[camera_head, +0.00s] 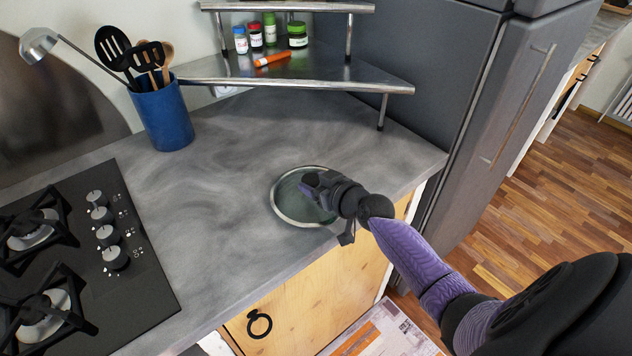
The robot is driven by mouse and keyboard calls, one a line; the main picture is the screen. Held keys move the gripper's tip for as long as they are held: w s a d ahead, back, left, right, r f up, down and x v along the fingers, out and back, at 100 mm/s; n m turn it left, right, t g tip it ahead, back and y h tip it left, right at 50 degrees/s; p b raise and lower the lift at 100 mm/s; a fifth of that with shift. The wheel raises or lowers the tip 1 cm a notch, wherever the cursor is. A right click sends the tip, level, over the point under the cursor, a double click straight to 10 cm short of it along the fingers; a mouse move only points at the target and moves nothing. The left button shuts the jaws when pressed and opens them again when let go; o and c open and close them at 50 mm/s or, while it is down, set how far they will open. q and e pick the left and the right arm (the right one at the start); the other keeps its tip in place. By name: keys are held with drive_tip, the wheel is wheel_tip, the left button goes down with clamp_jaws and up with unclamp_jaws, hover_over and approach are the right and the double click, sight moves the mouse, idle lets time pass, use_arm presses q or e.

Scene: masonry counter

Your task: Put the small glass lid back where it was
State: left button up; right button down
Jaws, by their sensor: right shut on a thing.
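The small glass lid (288,201) is round, greenish and see-through, with a pale metal rim. It is at the right part of the grey counter, close to the front edge. My right gripper (312,187) reaches over it from the right and is shut on it. The gripper and wrist hide the lid's middle and right side, including any knob. I cannot tell whether the lid touches the counter or is held just above it. My left gripper is not in view.
A black gas hob (148,268) lies at the left. A blue utensil holder (166,118) stands at the back. A metal corner shelf (330,78) holds several small jars and an orange tube (272,59). A dark fridge (440,90) bounds the right. The counter's middle (215,215) is clear.

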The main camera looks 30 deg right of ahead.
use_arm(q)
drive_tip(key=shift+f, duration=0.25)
use_arm(e)
drive_tip(key=shift+f, duration=0.2)
drive_tip(key=shift+c, duration=1.9)
unclamp_jaws()
drive_tip(key=o, duration=0.4)
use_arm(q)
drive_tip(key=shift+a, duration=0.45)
